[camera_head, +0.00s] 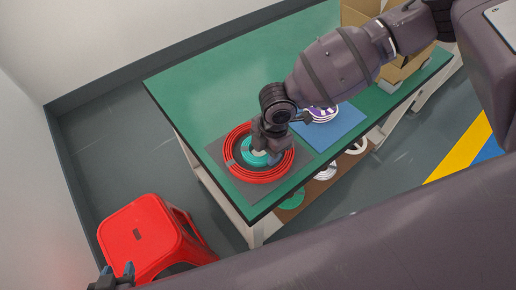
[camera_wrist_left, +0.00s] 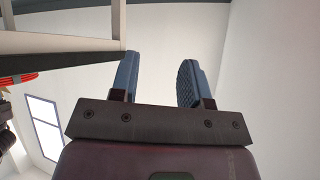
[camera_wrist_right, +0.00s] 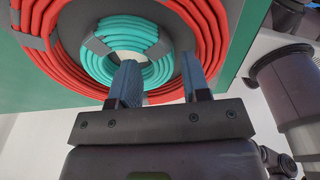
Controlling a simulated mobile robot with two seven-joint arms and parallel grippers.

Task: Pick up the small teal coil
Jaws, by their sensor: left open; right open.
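The small teal coil (camera_wrist_right: 125,28) lies inside a larger red coil (camera_wrist_right: 60,68) on a dark mat. Grey bands wrap the teal coil in places. In the head view the teal coil (camera_head: 246,151) is partly hidden by my right gripper (camera_head: 270,157). In the right wrist view that gripper (camera_wrist_right: 160,62) is open, with one finger before the coil's centre and the other before its outer side. The coil's near-right part shows between the fingers; contact cannot be told. My left gripper (camera_head: 116,274) is open and empty, far from the table; it also shows in the left wrist view (camera_wrist_left: 159,70).
The green table (camera_head: 200,92) also holds a blue mat (camera_head: 335,128) with a purple-and-white coil (camera_head: 322,113) and a cardboard box (camera_head: 358,12). More coils lie on a lower shelf (camera_head: 320,186). A red stool (camera_head: 138,235) stands near my left gripper. The table's far left is clear.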

